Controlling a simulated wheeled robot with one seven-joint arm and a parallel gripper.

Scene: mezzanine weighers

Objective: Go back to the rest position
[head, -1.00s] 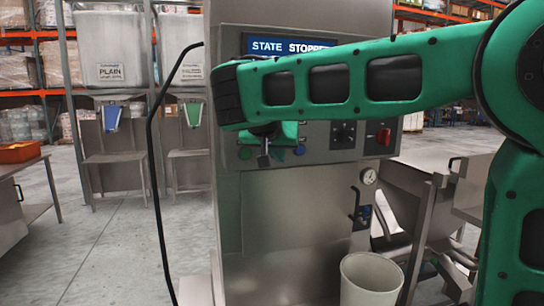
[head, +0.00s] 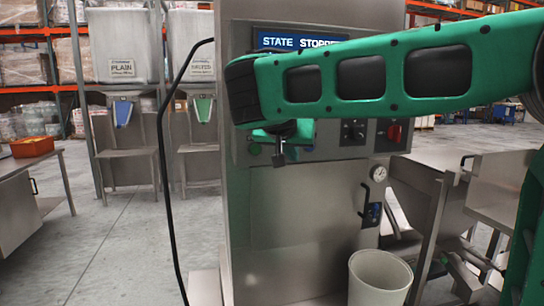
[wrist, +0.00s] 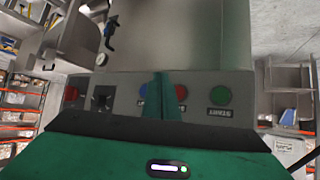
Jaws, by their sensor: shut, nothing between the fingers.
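My gripper (head: 279,158) hangs at the end of my green arm, in front of the steel machine (head: 300,215) with the display (head: 297,41) reading "STATE STOPPED". Its fingers are together with nothing between them. In the wrist view my gripper (wrist: 160,85) shows as a narrow green shape before the control panel (wrist: 240,90), which appears upside down there. A green button (wrist: 221,95) labelled START lies to its right, and a red button (wrist: 181,92) and a blue button (wrist: 143,90) are close beside it, partly covered. I cannot tell whether the fingers touch the panel.
A red switch (head: 394,133) and a gauge (head: 378,173) are on the machine. A white bin (head: 380,280) stands at its foot. Hoppers marked PLAIN (head: 121,50) and another stand behind left. A black cable (head: 165,180) hangs at left. The floor (head: 110,250) at left is open.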

